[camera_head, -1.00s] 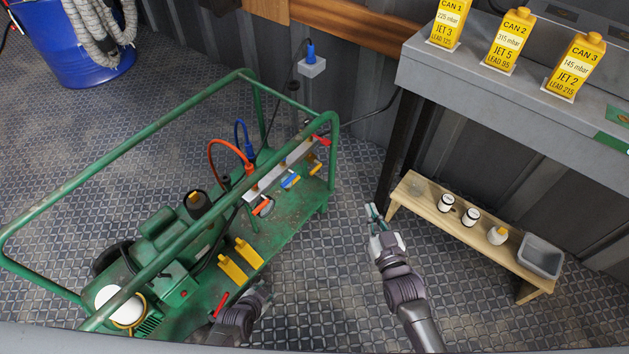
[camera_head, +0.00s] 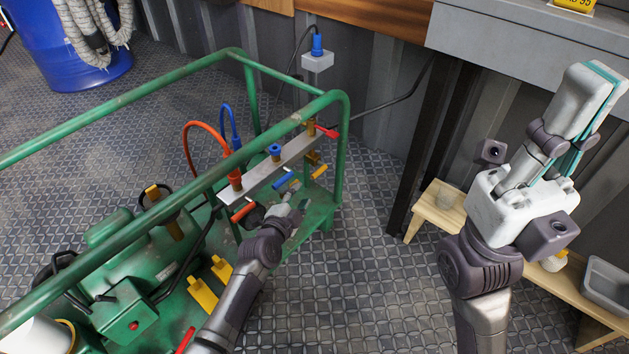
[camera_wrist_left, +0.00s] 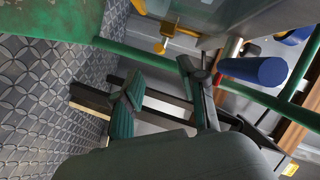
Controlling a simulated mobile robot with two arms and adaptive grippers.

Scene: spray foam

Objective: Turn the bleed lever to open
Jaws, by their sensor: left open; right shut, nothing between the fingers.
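The manifold bar (camera_head: 285,165) on the green frame carries several coloured levers. A red lever (camera_head: 328,132) is at its far end. An orange-red lever (camera_head: 243,211), a blue lever (camera_head: 286,182) and a yellow lever (camera_head: 320,172) sit below the bar. I cannot tell which is the bleed lever. My left gripper (camera_head: 285,210) is just below the bar, near the blue lever; its fingers are small and partly hidden there. In the left wrist view its fingers (camera_wrist_left: 160,92) are apart and empty, with a blue cylinder (camera_wrist_left: 252,71) close by. My right gripper (camera_head: 598,88) is shut, empty and raised at the right.
The green frame's top rail (camera_head: 150,190) runs beside the left arm. Red and blue hoses (camera_head: 190,140) rise by the manifold. A wooden bench (camera_head: 440,222) stands right; the floor between is clear.

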